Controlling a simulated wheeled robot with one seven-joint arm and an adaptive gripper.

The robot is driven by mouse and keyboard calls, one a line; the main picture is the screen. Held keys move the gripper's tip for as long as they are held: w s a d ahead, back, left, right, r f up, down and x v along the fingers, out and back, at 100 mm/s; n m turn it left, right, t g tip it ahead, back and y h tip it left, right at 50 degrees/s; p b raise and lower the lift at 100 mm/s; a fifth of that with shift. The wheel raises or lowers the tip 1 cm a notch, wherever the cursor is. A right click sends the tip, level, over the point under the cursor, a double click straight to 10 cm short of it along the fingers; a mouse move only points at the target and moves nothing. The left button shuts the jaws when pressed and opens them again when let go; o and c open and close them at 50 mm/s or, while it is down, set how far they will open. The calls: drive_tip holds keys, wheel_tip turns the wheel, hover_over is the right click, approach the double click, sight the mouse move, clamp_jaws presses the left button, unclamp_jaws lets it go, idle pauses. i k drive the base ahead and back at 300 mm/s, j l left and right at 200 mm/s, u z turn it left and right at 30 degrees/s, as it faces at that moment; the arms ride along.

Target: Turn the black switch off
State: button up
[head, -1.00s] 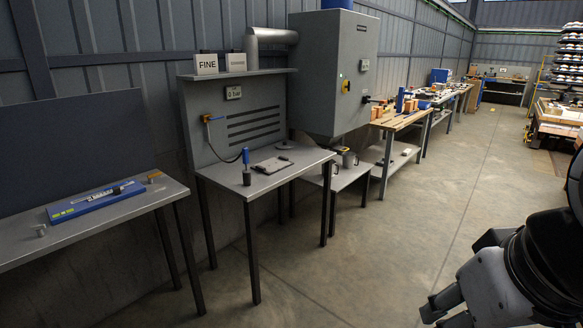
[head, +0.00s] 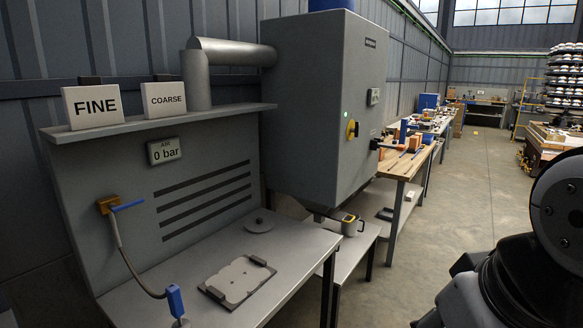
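A switch with a black knob on a yellow plate (head: 352,129) is on the front of the tall grey cabinet (head: 316,90), right of centre in the head view. A small green light shows just above it. The knob's exact position is too small to read. A black part (head: 375,144) sticks out at the cabinet's right edge. My arm fills the lower right corner, well apart from the cabinet. Dark parts at its left edge (head: 445,290) look like my gripper, cut off by the frame, and its fingers cannot be made out.
A grey workbench (head: 285,250) with a plate and a blue-handled hose stands at the front left. FINE (head: 94,106) and COARSE (head: 163,98) signs sit on its shelf. A wooden bench (head: 405,162) stands beyond the cabinet. The floor aisle (head: 455,195) on the right is clear.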

sight(356, 130)
drive_tip(key=i+j+z, duration=0.15)
drive_tip(key=i+z, duration=0.2)
drive_tip(key=i, duration=0.25)
drive_tip(key=i+l, duration=0.3)
drive_tip(key=i, duration=0.15)
drive_tip(key=i+l+z, duration=0.1)
drive_tip(key=i+l, duration=0.15)
drive_tip(key=i, duration=0.15)
drive_tip(key=i+l, duration=0.25)
drive_tip(key=i, duration=0.2)
drive_tip(key=i+l+z, duration=0.1)
drive_tip(key=i+l, duration=0.15)
drive_tip(key=i, duration=0.2)
drive_tip(key=i+l, duration=0.2)
drive_tip(key=i, duration=0.25)
